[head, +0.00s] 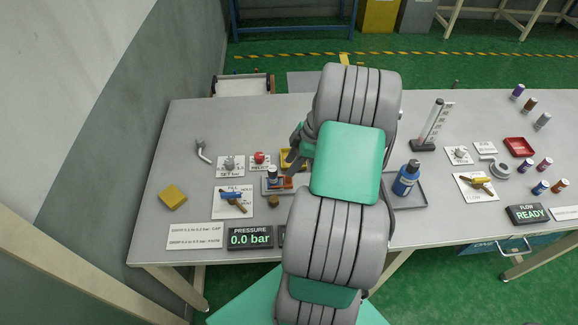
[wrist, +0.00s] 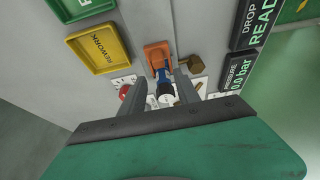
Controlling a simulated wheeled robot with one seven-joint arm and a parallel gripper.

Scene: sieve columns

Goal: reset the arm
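My gripper (head: 295,152) is over the left half of the table, just right of and above a small dark column with a white cap (head: 272,174). In the wrist view my gripper (wrist: 162,86) has its two fingers apart. The blue and white column (wrist: 165,92) appears between them, standing at an orange fixture (wrist: 157,56). No contact between fingers and column is visible. My arm covers the middle of the table in the head view.
A yellow rework tray (wrist: 98,49) lies beside the fixture. A red button (head: 259,157), a blue-handled valve (head: 232,195) and a pressure display (head: 250,238) are close by. A blue bottle (head: 406,180) stands right of my arm. A grey wall borders the left.

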